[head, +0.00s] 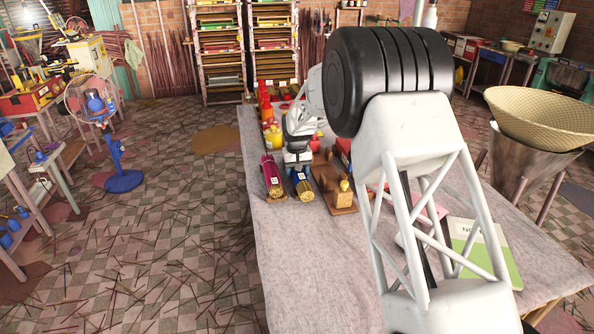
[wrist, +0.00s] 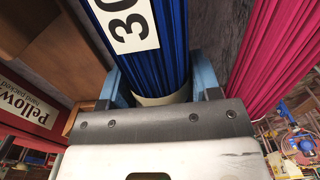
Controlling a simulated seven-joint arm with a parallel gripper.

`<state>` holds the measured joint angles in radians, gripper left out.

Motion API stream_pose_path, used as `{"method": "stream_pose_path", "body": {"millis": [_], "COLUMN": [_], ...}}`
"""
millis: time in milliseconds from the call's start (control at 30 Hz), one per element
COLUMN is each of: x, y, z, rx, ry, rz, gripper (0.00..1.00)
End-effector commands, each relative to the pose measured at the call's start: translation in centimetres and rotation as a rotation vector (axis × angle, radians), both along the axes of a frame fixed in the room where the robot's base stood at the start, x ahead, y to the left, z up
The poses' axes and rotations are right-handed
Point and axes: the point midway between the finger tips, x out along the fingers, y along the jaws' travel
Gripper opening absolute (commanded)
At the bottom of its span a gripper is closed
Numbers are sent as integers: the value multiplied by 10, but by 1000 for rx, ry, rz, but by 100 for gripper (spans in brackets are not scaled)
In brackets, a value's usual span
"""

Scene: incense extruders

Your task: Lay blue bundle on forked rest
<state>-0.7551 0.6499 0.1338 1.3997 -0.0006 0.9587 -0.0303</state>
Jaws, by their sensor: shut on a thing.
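The blue bundle (head: 302,186) lies on or just above the table cloth in the head view, its pale stick ends facing the camera. In the wrist view the blue bundle (wrist: 172,45) carries a white number label and sits between my two fingers. My gripper (head: 297,165) is shut on it; it also shows in the wrist view (wrist: 160,82). A brown wooden stand (head: 330,178) with upright parts, likely the forked rest, stands just right of the bundle. Its fork is hard to make out. I cannot tell whether the bundle touches the cloth.
A crimson bundle (head: 271,175) lies close on the left; it also shows in the wrist view (wrist: 275,55). A red box (wrist: 30,112) is at the left in the wrist view. Yellow and red containers (head: 272,135) stand behind. The near left cloth (head: 300,260) is clear.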

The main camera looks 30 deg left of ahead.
Motion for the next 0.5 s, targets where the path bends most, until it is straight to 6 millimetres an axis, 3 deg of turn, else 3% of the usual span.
{"method": "stream_pose_path", "body": {"millis": [233, 267, 433, 500], "x": [0, 0, 0, 0], "y": [0, 0, 0, 0], "z": [1, 1, 0, 0], "rx": [1, 1, 1, 1], "ry": [-1, -1, -1, -1], "rz": [0, 0, 0, 0], "gripper": [36, 59, 85, 87]}}
